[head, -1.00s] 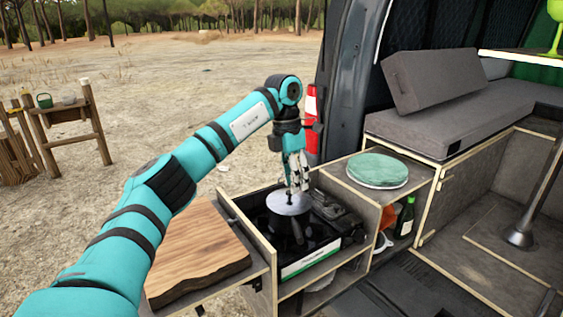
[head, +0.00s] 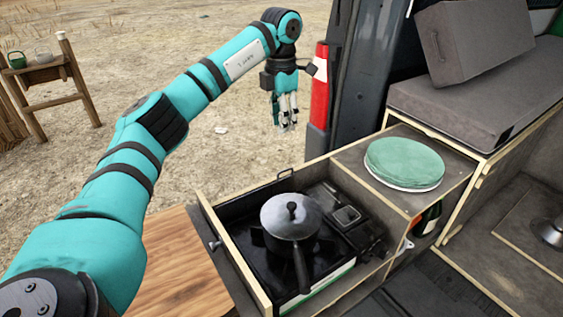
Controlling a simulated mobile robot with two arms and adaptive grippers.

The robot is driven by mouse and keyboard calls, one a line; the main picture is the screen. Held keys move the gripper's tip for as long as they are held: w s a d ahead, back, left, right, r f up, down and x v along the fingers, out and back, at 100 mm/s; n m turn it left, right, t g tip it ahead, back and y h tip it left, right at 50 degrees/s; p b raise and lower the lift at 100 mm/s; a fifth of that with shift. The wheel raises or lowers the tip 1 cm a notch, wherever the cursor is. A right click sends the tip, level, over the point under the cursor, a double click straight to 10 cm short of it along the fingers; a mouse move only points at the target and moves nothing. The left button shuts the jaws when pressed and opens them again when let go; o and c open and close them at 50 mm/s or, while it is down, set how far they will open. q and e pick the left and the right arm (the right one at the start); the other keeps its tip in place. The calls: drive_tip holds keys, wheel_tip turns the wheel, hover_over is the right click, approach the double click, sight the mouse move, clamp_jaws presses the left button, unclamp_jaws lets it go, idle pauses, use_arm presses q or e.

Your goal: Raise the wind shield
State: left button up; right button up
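The camp stove (head: 262,262) sits in a pull-out wooden box at the van's tailgate. A lidded grey pot (head: 291,217) stands on it, its dark handle pointing toward me. I cannot clearly make out a raised wind shield. A thin dark edge with a small handle (head: 285,173) runs along the back of the stove box; whether it belongs to the shield I cannot tell. My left gripper (head: 284,127) hangs fingers-down behind and above the stove, apart from the pot. Its fingers look parted and empty. My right gripper is not in view.
A wooden board (head: 180,265) lies left of the stove. The van's pillar and red tail light (head: 319,98) stand close right of my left gripper. Open ground lies behind.

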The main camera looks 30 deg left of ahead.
use_arm(q)
wheel_tip(320, 180, down, 11)
drive_tip(key=shift+w+a+f+p, duration=0.15)
drive_tip(key=shift+f+p, duration=0.05)
drive_tip(key=shift+p, duration=0.8)
wheel_tip(320, 180, down, 3)
drive_tip(key=shift+f+p, duration=0.25)
drive_tip(key=shift+p, duration=0.05)
drive_tip(key=c, duration=0.6)
clamp_jaws()
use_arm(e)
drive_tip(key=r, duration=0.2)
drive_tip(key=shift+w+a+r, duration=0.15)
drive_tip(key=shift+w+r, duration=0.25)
